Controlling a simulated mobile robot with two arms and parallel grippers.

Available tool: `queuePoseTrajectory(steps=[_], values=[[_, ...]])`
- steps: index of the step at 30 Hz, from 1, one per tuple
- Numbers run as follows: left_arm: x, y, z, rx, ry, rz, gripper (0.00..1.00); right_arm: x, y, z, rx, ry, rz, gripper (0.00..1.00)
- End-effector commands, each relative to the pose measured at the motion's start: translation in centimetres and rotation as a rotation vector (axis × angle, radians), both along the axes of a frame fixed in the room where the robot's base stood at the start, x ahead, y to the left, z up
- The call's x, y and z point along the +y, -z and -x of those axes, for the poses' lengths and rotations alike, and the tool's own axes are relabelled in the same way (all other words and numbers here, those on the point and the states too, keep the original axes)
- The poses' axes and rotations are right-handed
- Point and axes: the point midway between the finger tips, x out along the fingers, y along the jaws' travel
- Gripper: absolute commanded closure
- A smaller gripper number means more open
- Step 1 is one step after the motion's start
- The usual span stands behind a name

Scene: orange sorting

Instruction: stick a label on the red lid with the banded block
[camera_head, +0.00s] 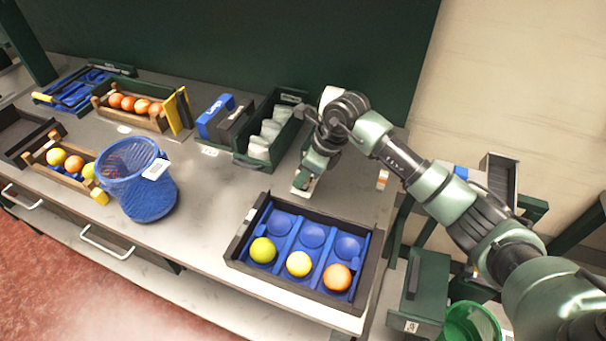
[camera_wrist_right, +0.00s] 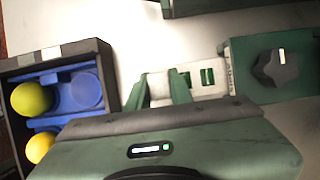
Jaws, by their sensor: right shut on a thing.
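My right gripper (camera_head: 301,188) points down over the table, behind the dark tray with the fruit. In the right wrist view its green fingers (camera_wrist_right: 164,90) are shut on a whitish thing (camera_wrist_right: 158,87), largely hidden between them. A pale strip with dark green squares (camera_wrist_right: 207,78) shows beside the fingers. I cannot tell whether it belongs to the held thing. A small white block with an orange band (camera_head: 382,180) stands at the table's right side, apart from the gripper. I see no red lid. My left gripper is out of view.
The dark tray (camera_head: 238,243) with blue cups holds yellow and orange fruit. A blue mesh basket (camera_head: 149,200) stands to its left. A green crate (camera_head: 245,162) with pale packets is behind. A dark knob-like thing (camera_wrist_right: 276,68) shows in the wrist view. Table between basket and tray is clear.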

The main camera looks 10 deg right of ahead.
Motion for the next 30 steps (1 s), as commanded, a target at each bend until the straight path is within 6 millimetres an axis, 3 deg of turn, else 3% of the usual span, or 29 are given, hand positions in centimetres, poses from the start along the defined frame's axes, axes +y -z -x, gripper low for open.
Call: queuePoseTrajectory(steps=[30], values=[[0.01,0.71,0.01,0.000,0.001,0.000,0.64,-0.02,0.73,-0.01,-0.001,0.000,0.001,1.00]])
